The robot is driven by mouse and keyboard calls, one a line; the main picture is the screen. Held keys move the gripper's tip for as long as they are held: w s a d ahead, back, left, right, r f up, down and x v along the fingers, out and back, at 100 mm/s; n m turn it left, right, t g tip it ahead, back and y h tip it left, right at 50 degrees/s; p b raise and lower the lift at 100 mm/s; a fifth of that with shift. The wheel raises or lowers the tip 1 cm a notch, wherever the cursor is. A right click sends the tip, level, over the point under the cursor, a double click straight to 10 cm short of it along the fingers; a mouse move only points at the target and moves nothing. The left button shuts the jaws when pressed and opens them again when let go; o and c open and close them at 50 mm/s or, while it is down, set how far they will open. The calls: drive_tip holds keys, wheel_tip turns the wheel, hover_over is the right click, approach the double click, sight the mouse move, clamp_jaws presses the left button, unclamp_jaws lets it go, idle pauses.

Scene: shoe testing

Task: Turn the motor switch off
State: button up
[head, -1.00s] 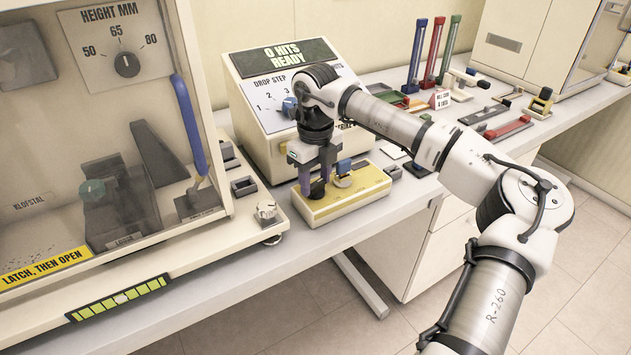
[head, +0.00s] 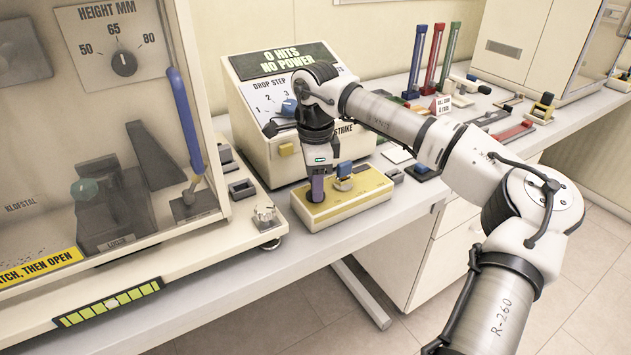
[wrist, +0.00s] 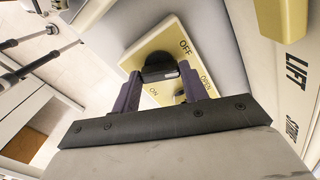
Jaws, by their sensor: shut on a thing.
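The yellow switch box (head: 345,209) stands on the bench below the display console. My gripper (head: 318,188) points down onto the left part of the box and hides the motor switch in the head view. In the wrist view, my fingers (wrist: 160,84) are shut on the dark handle of the motor switch (wrist: 160,68). The yellow plate (wrist: 160,38) around it carries the words OFF and ON. The console display (head: 286,57) reads "0 HITS NO POWER".
A blue-topped switch (head: 345,169) stands on the box just right of my gripper. A white knob (head: 266,214) and the clear-fronted cabinet (head: 110,200) are to the left. Coloured upright tubes (head: 433,58) stand farther back on the right.

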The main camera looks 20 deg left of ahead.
drive_tip(key=shift+n, duration=2.3)
drive_tip(key=o, duration=1)
wheel_tip(320, 180, up, 14)
drive_tip(key=shift+f+b, duration=0.1)
drive_tip(key=shift+b, duration=0.75)
